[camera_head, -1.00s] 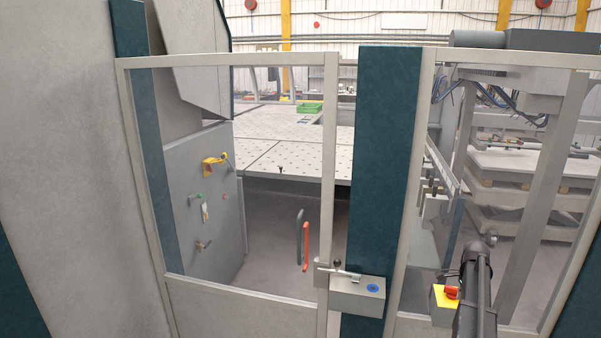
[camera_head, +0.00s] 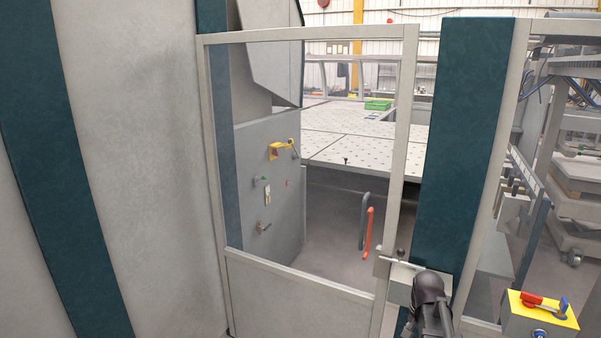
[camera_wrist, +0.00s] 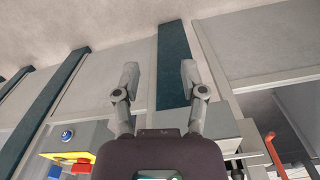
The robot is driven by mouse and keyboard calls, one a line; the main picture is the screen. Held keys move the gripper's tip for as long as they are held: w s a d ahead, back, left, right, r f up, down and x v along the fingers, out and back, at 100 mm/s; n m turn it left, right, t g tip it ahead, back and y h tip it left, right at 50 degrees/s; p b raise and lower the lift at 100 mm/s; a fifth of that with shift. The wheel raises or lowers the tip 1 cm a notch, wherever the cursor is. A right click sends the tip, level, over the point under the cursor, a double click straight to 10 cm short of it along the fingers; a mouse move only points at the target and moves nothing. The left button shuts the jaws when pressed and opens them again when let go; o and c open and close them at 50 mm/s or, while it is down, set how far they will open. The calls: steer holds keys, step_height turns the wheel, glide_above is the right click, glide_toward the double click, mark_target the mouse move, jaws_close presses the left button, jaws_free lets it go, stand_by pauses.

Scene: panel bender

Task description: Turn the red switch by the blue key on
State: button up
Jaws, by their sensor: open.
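The red switch (camera_head: 532,299) is a red handle on a yellow plate on top of a grey box at lower right. The blue key (camera_head: 563,307) stands beside it, on its right. In the wrist view the red switch (camera_wrist: 81,168) and the blue key (camera_wrist: 55,171) show at lower left, on the box with the yellow plate. My gripper (camera_wrist: 160,72) is open and empty, with its two fingers apart, away from the switch. In the head view my dark arm end is left of the box, and the fingers cannot be made out.
A framed door (camera_head: 310,289) with a red handle (camera_head: 368,233) stands ahead. A grey latch box (camera_head: 401,285) beside it is partly hidden by my arm. Another yellow-and-red switch (camera_head: 280,150) is on a cabinet behind the door. A teal post (camera_head: 462,150) separates door and switch box.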

steer(key=s+a+f+n+b, duration=0.2)
steer(key=s+a+n, duration=0.2)
steer(key=a, duration=0.3)
steer(key=s+a+f+n+b, duration=0.2)
steer(key=s+a+n, duration=0.1)
steer(key=a, duration=0.5)
steer(key=shift+s+a+f+n, duration=0.25)
steer(key=shift+s+f+n, duration=0.15)
steer(key=shift+n, duration=0.1)
